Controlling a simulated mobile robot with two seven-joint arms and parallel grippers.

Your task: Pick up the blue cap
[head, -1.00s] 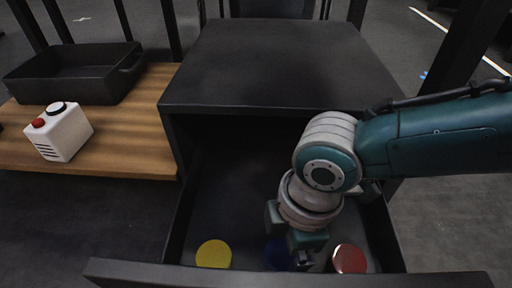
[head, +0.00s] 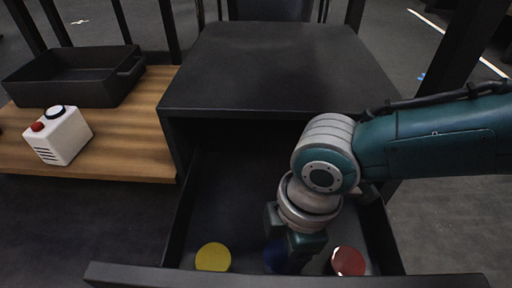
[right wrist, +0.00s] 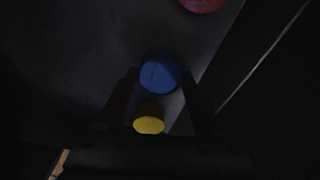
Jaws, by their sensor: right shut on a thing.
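The blue cap (head: 275,256) is in the open drawer, between the yellow cap and the red cap, and is partly hidden by my right gripper (head: 287,262). In the right wrist view the blue cap (right wrist: 160,76) sits between the two fingers of my right gripper (right wrist: 160,100). The right gripper points down into the drawer and is shut on the blue cap. Whether the cap is clear of the drawer floor I cannot tell. My left gripper is not in view.
The yellow cap (head: 213,257) lies left and the red cap (head: 347,261) right in the drawer (head: 215,205). The drawer's front wall (head: 290,277) is close to the gripper. A black tray (head: 75,77) and a white button box (head: 59,135) stand on the wooden shelf (head: 130,135).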

